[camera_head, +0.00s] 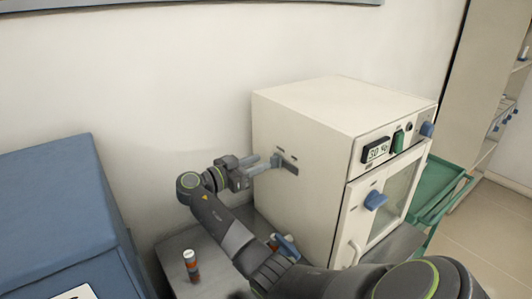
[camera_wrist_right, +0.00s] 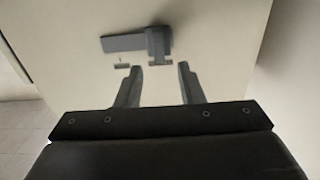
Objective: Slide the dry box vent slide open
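The dry box (camera_head: 305,165) is a cream cabinet with a display and a windowed door on its front. The vent slide (camera_head: 290,167) is a grey piece on its left side wall. In the right wrist view the vent slide shows as a flat grey plate (camera_wrist_right: 122,43) with a raised grey tab (camera_wrist_right: 158,42) at its right end. My right gripper (camera_head: 266,167) is at this wall; its fingers also show in the wrist view (camera_wrist_right: 159,67). They are open and apart, one on each side of the tab's line. I cannot tell whether they touch it. My left gripper is not in view.
A blue cabinet (camera_head: 60,215) stands at the left. A blue-and-white object (camera_head: 287,247) is partly hidden by my right arm. A green tray (camera_head: 432,195) is at the right. The wall is close behind.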

